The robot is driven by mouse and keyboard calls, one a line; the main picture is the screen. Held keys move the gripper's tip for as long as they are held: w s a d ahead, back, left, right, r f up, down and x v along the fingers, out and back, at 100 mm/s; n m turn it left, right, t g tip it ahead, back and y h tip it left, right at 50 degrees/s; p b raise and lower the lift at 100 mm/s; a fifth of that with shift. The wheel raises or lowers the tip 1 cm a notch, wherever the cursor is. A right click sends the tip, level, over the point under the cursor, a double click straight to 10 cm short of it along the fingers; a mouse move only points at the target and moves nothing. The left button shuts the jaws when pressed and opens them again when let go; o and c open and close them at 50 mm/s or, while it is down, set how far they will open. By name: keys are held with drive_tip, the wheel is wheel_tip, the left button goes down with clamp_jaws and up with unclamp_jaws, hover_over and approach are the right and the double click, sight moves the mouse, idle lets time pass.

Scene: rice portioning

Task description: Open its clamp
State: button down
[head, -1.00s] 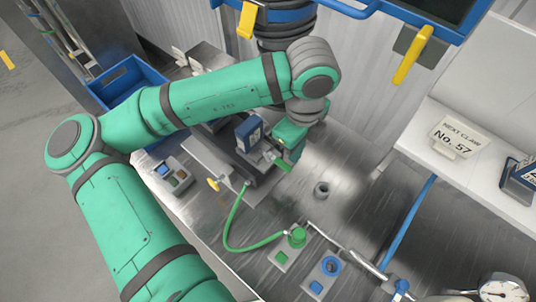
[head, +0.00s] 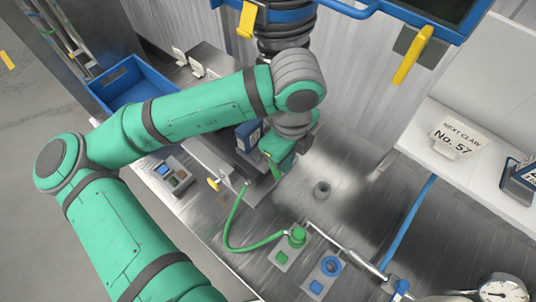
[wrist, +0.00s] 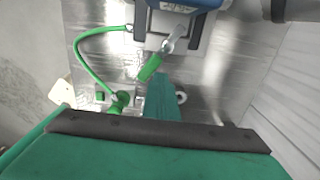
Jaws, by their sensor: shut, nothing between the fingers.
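The clamp has a metal lever with a green grip (wrist: 150,68), which shows in the wrist view in front of a blue-topped device. The same blue device (head: 246,136) stands on a dark block in the head view, partly hidden by my arm. My gripper (wrist: 160,78) is shut with nothing between its fingers. In the wrist view its tip is just to the right of the green grip; I cannot tell whether they touch. In the head view my gripper (head: 275,160) is beside the device and covers part of the clamp.
A green hose (head: 232,225) curves from the device to a green fitting (head: 297,237). A blue fitting (head: 331,266) sits beside it. A blue bin (head: 133,82) is behind my arm. A small button box (head: 173,175) lies left.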

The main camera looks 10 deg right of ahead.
sight(273, 173)
drive_tip(key=shift+s+a, duration=0.25)
drive_tip(key=shift+a, duration=0.15)
drive_tip(key=shift+s+a, duration=0.15)
drive_tip(key=shift+a, duration=0.35)
drive_tip(key=shift+s+a, duration=0.15)
drive_tip(key=shift+a, duration=0.5)
drive_tip(key=shift+w+a, duration=0.25)
drive_tip(key=shift+a, duration=0.7)
drive_tip(key=shift+w+a, duration=0.1)
drive_tip(key=shift+a, duration=0.05)
wheel_tip(273, 173, up, 7)
drive_tip(key=shift+s+d, duration=0.35)
drive_tip(key=shift+s, duration=0.1)
